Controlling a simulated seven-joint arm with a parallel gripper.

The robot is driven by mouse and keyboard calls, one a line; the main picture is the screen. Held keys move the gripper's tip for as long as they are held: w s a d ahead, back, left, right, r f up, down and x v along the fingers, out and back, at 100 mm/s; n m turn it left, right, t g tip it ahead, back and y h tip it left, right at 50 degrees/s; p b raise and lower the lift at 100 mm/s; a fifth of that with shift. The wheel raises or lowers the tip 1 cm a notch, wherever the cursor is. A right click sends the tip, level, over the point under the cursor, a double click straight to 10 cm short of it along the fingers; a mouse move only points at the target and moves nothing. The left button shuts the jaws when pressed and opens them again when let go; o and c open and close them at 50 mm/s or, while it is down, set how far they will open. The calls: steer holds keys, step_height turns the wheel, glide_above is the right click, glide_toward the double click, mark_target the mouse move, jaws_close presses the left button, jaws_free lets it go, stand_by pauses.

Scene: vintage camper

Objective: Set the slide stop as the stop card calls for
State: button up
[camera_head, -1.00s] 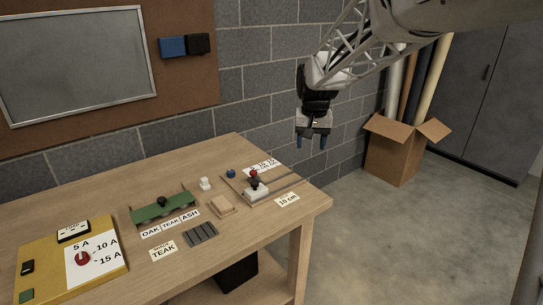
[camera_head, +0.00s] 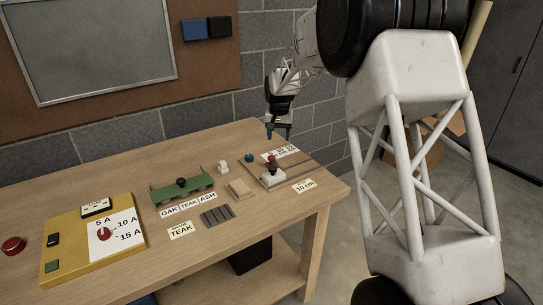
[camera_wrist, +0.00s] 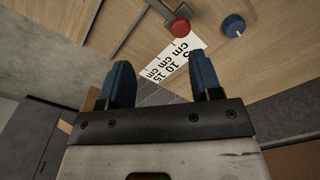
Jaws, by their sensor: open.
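The slide stop, a pale block with a dark knob (camera_head: 272,178), sits on a rail at the right end of the bench in the head view. A red knob (camera_head: 271,158) stands just behind it; it also shows in the wrist view (camera_wrist: 181,28). The stop card (camera_head: 304,186) reads "10 cm". A scale card (camera_head: 284,153) with 5, 10, 15 cm lies behind the rail; it also shows in the wrist view (camera_wrist: 174,63). Which mark the stop sits at is not clear. My gripper (camera_head: 278,135) is open, empty, above the bench's back edge near the scale card.
A blue knob (camera_head: 249,157) and a white block (camera_head: 223,167) stand left of the rail. A wooden block (camera_head: 239,188), green fixture (camera_head: 182,189), grey ribbed piece (camera_head: 217,215) and yellow panel (camera_head: 94,242) lie further left. A block wall (camera_head: 205,125) stands behind the bench.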

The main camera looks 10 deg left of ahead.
mark_target(272, 157)
steer(key=w+a+f, duration=0.2)
steer(key=a+f, duration=0.1)
steer(key=shift+a, duration=0.15)
steer(key=shift+f, duration=3.9)
steer(key=shift+c, duration=0.4)
jaws_close()
